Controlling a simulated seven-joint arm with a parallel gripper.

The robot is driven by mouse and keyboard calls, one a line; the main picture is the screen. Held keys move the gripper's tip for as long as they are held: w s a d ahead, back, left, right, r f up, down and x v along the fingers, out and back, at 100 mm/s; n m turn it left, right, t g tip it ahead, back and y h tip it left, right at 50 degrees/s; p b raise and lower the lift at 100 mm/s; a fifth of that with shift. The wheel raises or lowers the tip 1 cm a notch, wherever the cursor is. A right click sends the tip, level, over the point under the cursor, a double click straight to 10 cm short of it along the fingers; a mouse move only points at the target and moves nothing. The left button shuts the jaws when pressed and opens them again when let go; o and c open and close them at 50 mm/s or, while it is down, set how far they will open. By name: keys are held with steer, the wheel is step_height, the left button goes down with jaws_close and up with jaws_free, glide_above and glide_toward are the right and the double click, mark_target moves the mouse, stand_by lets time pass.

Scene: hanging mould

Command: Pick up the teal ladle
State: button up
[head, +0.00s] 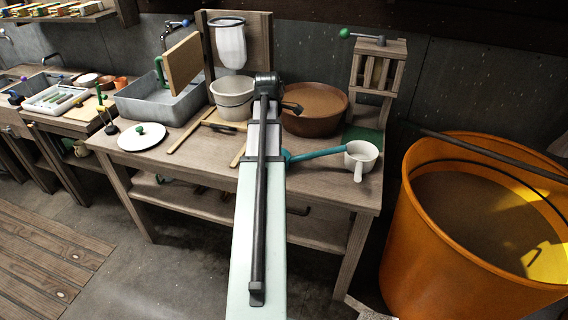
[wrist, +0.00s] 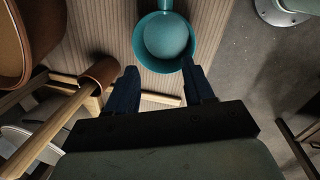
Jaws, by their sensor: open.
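The teal ladle (wrist: 165,40) lies on the wooden table, its round bowl seen from above in the wrist view and its handle running out past the top edge. In the head view its teal handle (head: 318,154) slants across the table between my arm and a white cup; its bowl is hidden or nearly hidden behind my arm. My gripper (wrist: 159,68) is open and empty, its two dark fingers pointing towards the bowl. The right fingertip looks close to the bowl's rim; I cannot tell whether they touch. In the head view my arm hides the fingers.
The white cup (head: 361,160) stands by the handle's end. A brown basin (head: 314,110) and white pot (head: 232,98) stand behind. Wooden sticks (head: 190,134) lie left. In the wrist view a small brown cylinder (wrist: 101,72) is left of the fingers. An orange barrel (head: 420,240) stands right.

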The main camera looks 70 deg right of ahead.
step_height(320, 180, up, 4)
steer(key=m, duration=0.1)
glide_above(304, 155)
steer(key=s+a, duration=0.1)
steer(key=s, duration=0.1)
steer(key=shift+t, duration=0.3)
steer(key=shift+w+d+f, duration=0.1)
steer(key=shift+d+f, duration=0.2)
steer(key=shift+f, duration=2)
steer(key=shift+w+d+f, duration=0.1)
steer(key=shift+d+f, duration=0.25)
steer(key=shift+f, duration=1.9)
steer(key=shift+w+d+f, duration=0.1)
steer(key=shift+d+f, duration=0.2)
steer(key=shift+f, duration=2)
steer(key=shift+c, duration=0.4)
jaws_close()
